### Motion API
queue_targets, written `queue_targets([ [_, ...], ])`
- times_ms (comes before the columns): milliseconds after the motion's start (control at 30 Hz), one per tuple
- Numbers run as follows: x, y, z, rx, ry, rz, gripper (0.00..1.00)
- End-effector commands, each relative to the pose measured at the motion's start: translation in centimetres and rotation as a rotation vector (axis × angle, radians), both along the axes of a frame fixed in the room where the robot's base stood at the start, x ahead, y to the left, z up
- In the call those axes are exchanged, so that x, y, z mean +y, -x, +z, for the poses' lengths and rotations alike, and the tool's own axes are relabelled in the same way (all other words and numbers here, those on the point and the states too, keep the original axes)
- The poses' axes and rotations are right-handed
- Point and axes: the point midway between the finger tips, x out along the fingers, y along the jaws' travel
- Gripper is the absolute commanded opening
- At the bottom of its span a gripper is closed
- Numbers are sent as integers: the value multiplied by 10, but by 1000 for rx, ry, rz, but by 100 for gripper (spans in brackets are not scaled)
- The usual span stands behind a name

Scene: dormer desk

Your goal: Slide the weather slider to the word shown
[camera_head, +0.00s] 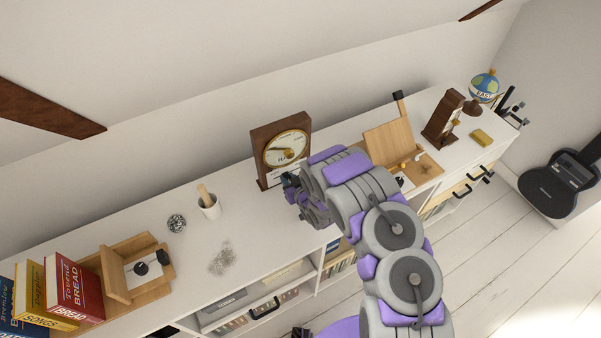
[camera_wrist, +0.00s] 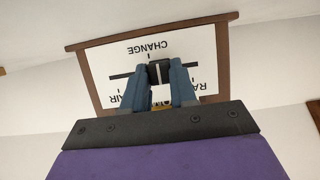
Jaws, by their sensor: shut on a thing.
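The weather instrument (camera_head: 282,148) is a brown wooden case with a round cream dial and brass rim, standing on the white shelf top. The wrist view shows its white panel (camera_wrist: 110,60) upside down, with CHANGE readable and partly hidden words ending in AIR and starting with RA. A dark slot crosses the panel. My gripper (camera_wrist: 160,72) is shut on the dark slider knob (camera_wrist: 155,73) near the slot's middle, by the CHANGE mark. In the head view, my gripper (camera_head: 291,187) is at the case's lower front, and the lettering there is too small or covered to read fully.
A cup with a pestle (camera_head: 209,207) and a small patterned ball (camera_head: 176,222) stand left of the case. Books (camera_head: 74,287) are at the far left.

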Motion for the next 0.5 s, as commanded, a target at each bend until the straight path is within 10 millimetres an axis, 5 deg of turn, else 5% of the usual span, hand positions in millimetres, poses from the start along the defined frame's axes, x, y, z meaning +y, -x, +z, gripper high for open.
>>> queue_targets([
  [200,30,19,3,0,-1,2,0],
  [500,36,24,1,-4,-2,1,0],
])
